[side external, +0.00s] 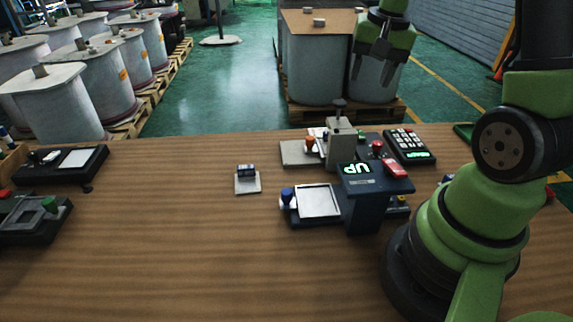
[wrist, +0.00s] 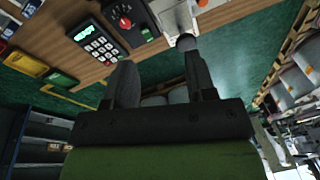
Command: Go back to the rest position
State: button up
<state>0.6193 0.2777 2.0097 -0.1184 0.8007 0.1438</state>
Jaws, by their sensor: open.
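My gripper (side external: 379,58) is raised high above the far edge of the wooden table (side external: 180,230), at the upper right of the side external view. Its two dark fingers point downward in that view and are apart, with nothing between them. In the wrist view, the open fingers (wrist: 158,78) stand at the centre, apart and empty. My green arm rises from its base at the right of the table.
A machine with a lit "UP" display (side external: 356,169) stands below and left of my gripper. A keypad box (side external: 409,145) is beside it. A small block sits on a pale pad (side external: 247,186). The table's front middle is clear. Large spools (side external: 60,100) stand beyond.

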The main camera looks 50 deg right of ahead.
jog(key=s+a+r+n+t+y, duration=0.1)
jog(key=s+a+r+n, duration=0.3)
jog(key=a, duration=0.5)
jog(key=s+a+r+n+t+y, duration=0.1)
jog(key=s+a+r+n+t, duration=0.2)
jog(key=a, duration=0.7)
notch_tip(320, 180, up, 3)
jog(key=s+t, duration=0.1)
jog(key=s, duration=0.2)
jog(key=shift+n+y, duration=0.3)
jog(key=shift+n, duration=0.1)
